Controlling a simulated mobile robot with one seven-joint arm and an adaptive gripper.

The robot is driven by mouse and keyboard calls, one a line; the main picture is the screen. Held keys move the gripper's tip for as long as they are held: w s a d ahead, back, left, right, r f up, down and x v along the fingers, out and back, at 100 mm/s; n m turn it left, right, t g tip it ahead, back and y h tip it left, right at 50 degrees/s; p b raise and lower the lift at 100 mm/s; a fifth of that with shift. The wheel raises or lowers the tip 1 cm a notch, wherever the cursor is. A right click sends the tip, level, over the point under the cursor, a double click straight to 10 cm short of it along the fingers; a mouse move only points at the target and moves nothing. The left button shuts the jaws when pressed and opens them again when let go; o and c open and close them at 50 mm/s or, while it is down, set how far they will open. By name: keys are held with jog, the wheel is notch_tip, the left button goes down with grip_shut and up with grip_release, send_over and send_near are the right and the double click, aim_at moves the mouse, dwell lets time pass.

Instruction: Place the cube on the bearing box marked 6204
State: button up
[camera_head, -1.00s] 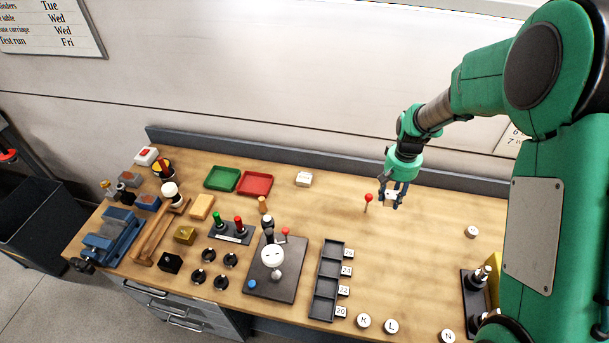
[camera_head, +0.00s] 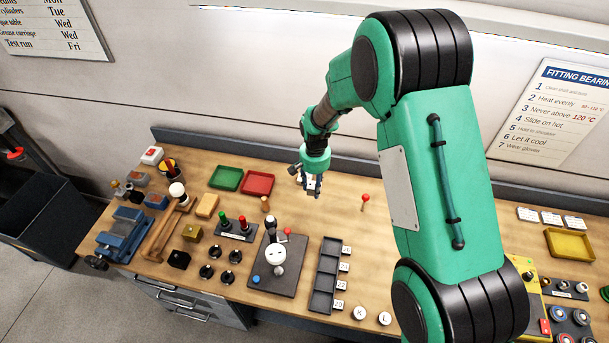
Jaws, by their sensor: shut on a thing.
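My gripper (camera_head: 311,189) is at the back middle of the bench, fingers pointing down. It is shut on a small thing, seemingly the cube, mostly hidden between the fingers. A small white box stands on the bench at this spot in the earlier frame; my gripper now covers it almost wholly. I cannot tell whether the held thing touches it. Other white labelled boxes (camera_head: 551,218) stand at the back right, their print too small to read. A brass cube (camera_head: 192,231) and a black cube (camera_head: 179,259) sit on the left half of the bench.
Green (camera_head: 225,178) and red (camera_head: 258,183) trays lie left of my gripper. A red-headed pin (camera_head: 365,198) stands to its right. A wooden peg (camera_head: 265,204) and a dark plate with upright parts (camera_head: 275,279) are nearer the front. A yellow tray (camera_head: 570,244) is at right.

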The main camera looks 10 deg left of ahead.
jog(key=shift+d+f, duration=0.2)
jog(key=shift+f, duration=1.85)
jog(key=shift+w, duration=0.15)
jog(key=w+a, duration=0.2)
jog(key=w, duration=0.2)
jog(key=w+a+f+p, duration=0.1)
jog(key=w+a, duration=0.1)
jog(key=w, duration=0.3)
jog(key=w+a+p, duration=0.1)
jog(key=w+a, duration=0.2)
jog(key=w, duration=0.2)
jog(key=shift+w+f, duration=0.1)
jog(key=shift+f, duration=0.15)
jog(key=shift+f, duration=0.1)
jog(key=shift+f+p, duration=0.7)
jog(key=shift+f, duration=0.95)
jog(key=shift+f, duration=0.15)
jog(key=o, duration=1.4)
jog(key=shift+c, duration=0.2)
